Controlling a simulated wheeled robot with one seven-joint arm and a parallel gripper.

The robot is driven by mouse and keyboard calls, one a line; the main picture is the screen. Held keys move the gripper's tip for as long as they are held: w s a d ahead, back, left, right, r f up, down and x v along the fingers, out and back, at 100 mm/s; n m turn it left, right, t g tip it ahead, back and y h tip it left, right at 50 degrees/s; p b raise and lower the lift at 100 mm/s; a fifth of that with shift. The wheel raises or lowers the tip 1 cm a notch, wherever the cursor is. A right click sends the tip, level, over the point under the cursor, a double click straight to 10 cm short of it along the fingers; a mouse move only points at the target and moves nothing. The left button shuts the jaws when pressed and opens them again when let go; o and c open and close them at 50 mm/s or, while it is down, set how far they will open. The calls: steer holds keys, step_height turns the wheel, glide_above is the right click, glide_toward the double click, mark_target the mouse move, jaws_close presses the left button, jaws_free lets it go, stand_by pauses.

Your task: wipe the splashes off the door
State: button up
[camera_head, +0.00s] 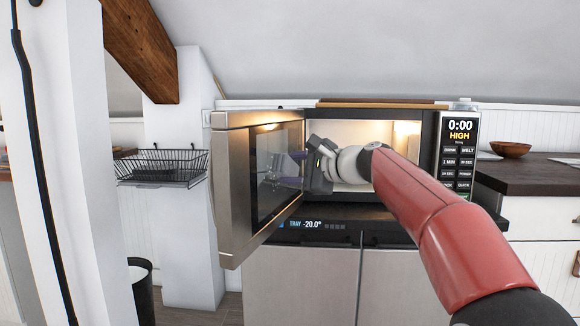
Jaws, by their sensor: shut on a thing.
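The microwave door (232,190) stands swung open to the left, its dark glass inner face turned towards the lit cavity. My gripper (308,168) is in front of the opening, reaching left to the door's inner face. It is shut on a small purple-blue thing (298,156), probably a wiping pad, which is mostly hidden by the gripper and the door's edge. I cannot tell whether it touches the glass. The glass shows a dim reflection of the gripper. I cannot make out any splashes at this size.
The microwave (428,150) sits above a drawer front reading TRAY -20.0°. A black wire basket (160,165) hangs on the white post to the left. A wooden bowl (510,149) stands on the dark right counter. A dark bin (141,290) is at lower left.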

mark_target(286, 172)
steer(key=shift+w+d+r+p, duration=0.1)
steer(key=shift+w+d+p, duration=0.1)
steer(key=shift+w+p, duration=0.5)
steer(key=shift+w+d+r+p, duration=0.1)
steer(key=shift+w+d+p, duration=0.05)
steer(key=shift+w+p, duration=0.5)
steer(key=shift+w+f, duration=0.15)
steer(key=shift+w, duration=0.2)
steer(key=shift+w+d+f, duration=0.1)
steer(key=shift+w+d, duration=0.25)
steer(key=shift+w, duration=0.4)
steer(key=shift+w+d, duration=0.3)
steer(key=shift+w, duration=0.45)
